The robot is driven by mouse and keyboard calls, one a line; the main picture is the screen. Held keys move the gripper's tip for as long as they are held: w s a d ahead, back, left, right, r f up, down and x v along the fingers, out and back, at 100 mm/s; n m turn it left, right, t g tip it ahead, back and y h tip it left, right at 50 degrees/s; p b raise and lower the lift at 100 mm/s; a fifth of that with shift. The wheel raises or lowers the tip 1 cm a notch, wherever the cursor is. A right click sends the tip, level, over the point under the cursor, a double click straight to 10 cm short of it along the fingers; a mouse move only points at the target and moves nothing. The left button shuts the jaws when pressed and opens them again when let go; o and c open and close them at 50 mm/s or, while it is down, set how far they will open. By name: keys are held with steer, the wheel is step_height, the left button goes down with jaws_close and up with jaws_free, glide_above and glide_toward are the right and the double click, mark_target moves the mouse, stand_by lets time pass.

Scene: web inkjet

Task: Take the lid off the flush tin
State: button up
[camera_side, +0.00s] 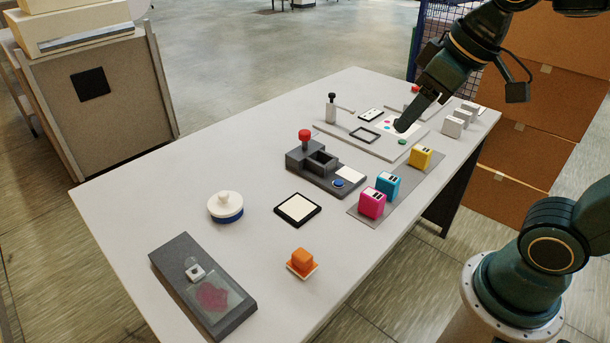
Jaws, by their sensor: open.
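A round tin (229,218) with a blue side stands on the left part of the table. Its white lid (217,206), with a small knob on top, sits on it and covers the opening. I take this to be the flush tin. My gripper (402,125) is at the far right end of the table, over a pale board, well away from the tin. It is open, and I see nothing held in it. The fingers are dark and seen from the side, so the gap between them is hard to make out.
A dark grey slab (203,287) lies in front of the tin, and an orange block (302,257) and a black-framed white pad (298,208) lie to its right. A grey fixture with a red knob (305,135) and coloured cartridges (372,202) stand farther right. The table's left corner is clear.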

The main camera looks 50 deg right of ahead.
steer(key=w+a+f+n+g, duration=0.1)
steer(key=w+a+f+n, duration=0.15)
steer(key=w, duration=0.65)
steer(key=w+a+f+n+y, duration=0.1)
steer(key=w+a+f, duration=0.15)
steer(key=w, duration=0.65)
steer(key=w+a+f+n+g, duration=0.1)
steer(key=w+a+n, duration=0.15)
steer(key=w, duration=0.65)
steer(key=w+a+f+n+g, duration=0.1)
steer(key=w+a+f, duration=0.2)
steer(key=w+f, duration=0.5)
step_height(320, 180, down, 2)
steer(key=shift+a+n+y, duration=0.3)
steer(key=shift+a+y, duration=0.1)
steer(key=shift+f, duration=0.15)
glide_above(223, 193)
steer(key=s+d, duration=0.1)
steer(key=shift+s+d+f, duration=0.1)
steer(key=shift+d+f, duration=0.05)
steer(key=shift+f, duration=3.85)
steer(key=shift+x, duration=2.6)
steer(key=shift+s, duration=0.1)
